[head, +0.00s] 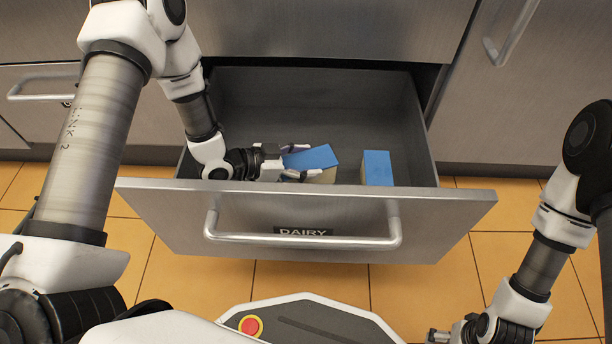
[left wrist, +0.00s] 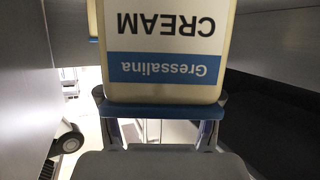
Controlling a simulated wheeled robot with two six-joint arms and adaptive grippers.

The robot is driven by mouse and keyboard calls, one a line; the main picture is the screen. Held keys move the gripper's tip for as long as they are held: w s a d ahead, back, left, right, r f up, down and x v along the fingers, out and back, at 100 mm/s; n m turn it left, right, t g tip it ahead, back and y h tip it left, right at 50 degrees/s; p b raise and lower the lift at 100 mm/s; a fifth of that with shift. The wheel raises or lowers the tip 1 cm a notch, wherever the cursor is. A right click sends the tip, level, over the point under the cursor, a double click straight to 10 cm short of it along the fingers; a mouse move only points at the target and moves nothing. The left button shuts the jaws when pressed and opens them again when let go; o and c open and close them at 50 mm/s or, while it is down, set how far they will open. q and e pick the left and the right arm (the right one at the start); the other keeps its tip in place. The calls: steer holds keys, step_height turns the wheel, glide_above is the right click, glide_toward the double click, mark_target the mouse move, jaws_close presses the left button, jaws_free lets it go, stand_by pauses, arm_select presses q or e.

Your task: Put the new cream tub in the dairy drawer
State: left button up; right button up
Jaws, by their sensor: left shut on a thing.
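The dairy drawer (head: 440,215) is pulled open, with a DAIRY label on its front. My left gripper (head: 303,162) reaches inside it from the left and is shut on a cream tub (head: 313,158) with a blue top. The tub sits askew inside the drawer walls; I cannot tell whether it touches the floor. In the left wrist view the held cream tub (left wrist: 165,50) shows its CREAM label upside down between the fingers. A second blue-topped tub (head: 378,168) stands to its right, a small gap apart. My right gripper (head: 440,335) is partly cut off at the bottom right.
The back of the drawer is empty dark floor (head: 310,105). The drawer front carries a bar handle (head: 300,240). Other cabinet fronts stand left and right, with handles (head: 510,32). Orange tiles (head: 430,285) cover the floor.

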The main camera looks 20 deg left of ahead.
arm_select(q)
step_height(320, 180, down, 3)
steer(key=shift+f+b, duration=0.1)
steer(key=shift+b, duration=0.75)
steer(key=o, duration=1.6)
